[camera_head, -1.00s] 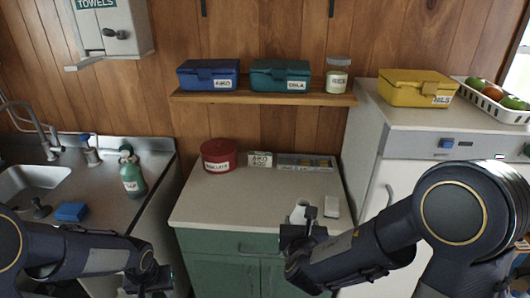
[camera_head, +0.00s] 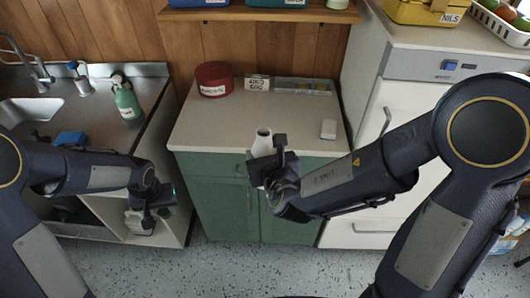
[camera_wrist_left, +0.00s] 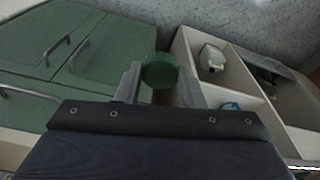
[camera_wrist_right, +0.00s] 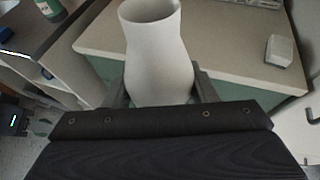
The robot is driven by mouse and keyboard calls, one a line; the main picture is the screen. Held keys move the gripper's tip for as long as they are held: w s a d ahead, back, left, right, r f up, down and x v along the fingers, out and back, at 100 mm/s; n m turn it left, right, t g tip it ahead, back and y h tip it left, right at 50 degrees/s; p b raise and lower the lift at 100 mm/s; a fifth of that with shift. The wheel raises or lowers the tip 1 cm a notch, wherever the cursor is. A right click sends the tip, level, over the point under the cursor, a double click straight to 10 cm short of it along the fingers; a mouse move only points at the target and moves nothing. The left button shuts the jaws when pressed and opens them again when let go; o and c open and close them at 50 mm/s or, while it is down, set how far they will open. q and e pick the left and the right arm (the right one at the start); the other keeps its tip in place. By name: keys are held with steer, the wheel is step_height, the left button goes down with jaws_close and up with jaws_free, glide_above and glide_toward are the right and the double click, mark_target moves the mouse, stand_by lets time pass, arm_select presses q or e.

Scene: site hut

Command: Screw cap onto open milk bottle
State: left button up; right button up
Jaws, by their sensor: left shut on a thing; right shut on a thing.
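A white milk bottle (camera_head: 263,142) is held upright in front of the counter's front edge. Its mouth is open, with no cap on it, as the right wrist view shows (camera_wrist_right: 158,50). My right gripper (camera_head: 264,163) is shut around the bottle's body. My left gripper (camera_head: 160,203) is lower and to the left, in front of the open cabinet. In the left wrist view a round dark green cap (camera_wrist_left: 159,72) sits between the shut left fingers. The cap and the bottle are well apart. In the head view the cap is hard to make out.
The counter (camera_head: 215,128) bears a red tin (camera_head: 213,79), a small sign, a grey tray (camera_head: 303,87) and a white block (camera_head: 328,129). A sink counter with a green bottle (camera_head: 127,103) is at left; a white fridge is at right. The floor between is clear.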

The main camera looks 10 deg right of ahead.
arm_select(q)
steer(key=w+d+r+m, duration=0.1)
steer(key=w+d+r, duration=0.3)
steer(key=d+r, duration=0.35)
steer(key=w+d+r, duration=0.4)
steer(key=d+r, duration=0.3)
steer(key=r, duration=0.2)
steer(key=s+d+r+m, duration=0.1)
steer(key=s+d+r, duration=0.2)
steer(key=d+r, duration=0.4)
steer(key=s+d+r+m, duration=0.1)
steer(key=s+d+r, duration=0.2)
steer(key=d+r, duration=0.4)
steer(key=shift+s+d+r, duration=0.15)
steer(key=shift+s+r, duration=0.1)
steer(key=shift+r, duration=0.4)
steer(key=shift+f, duration=0.1)
steer(key=shift+f, duration=1.9)
steer(key=shift+s, duration=0.1)
